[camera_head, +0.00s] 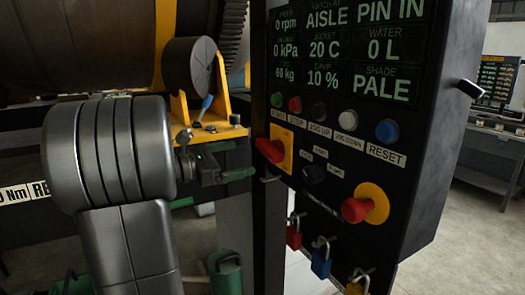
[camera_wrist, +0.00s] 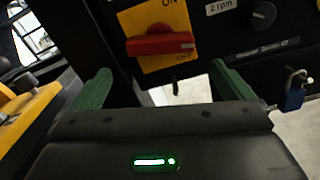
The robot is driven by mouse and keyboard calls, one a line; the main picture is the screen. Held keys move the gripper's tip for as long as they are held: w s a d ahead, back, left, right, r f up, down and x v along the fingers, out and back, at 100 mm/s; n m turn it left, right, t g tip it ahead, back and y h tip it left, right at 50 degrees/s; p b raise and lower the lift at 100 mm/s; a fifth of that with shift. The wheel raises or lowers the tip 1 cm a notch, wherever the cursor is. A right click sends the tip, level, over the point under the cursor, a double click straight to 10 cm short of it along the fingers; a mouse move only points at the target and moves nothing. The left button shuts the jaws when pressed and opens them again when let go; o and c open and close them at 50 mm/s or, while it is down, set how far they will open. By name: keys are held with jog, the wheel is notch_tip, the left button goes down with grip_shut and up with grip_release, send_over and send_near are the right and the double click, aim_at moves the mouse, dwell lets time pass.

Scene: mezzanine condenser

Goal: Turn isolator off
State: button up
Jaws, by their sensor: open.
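The isolator is a red rotary handle (camera_head: 270,150) on a yellow square plate on the black control panel. In the wrist view the handle (camera_wrist: 160,44) lies roughly horizontal, with a pale mark at its right end. ON is printed on the plate above it and OFF below, toward the right. My gripper (camera_head: 243,160) is just left of the isolator in the head view. In the wrist view its two green fingers (camera_wrist: 160,72) are wide apart, below and either side of the handle, with nothing between them. The fingers look clear of the handle.
A black knob (camera_head: 314,173) is right of the isolator, with a red mushroom button (camera_head: 356,210) on a yellow disc lower right. Several coloured push buttons line up above, including a blue one (camera_head: 387,131). Padlocks (camera_head: 320,262) hang along the panel's lower edge.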

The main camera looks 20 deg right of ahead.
aim_at(263, 153)
jog(key=d, duration=0.6)
jog(key=d+p, duration=0.1)
jog(key=d, duration=0.2)
jog(key=shift+w, duration=0.35)
jog(key=c, duration=0.7)
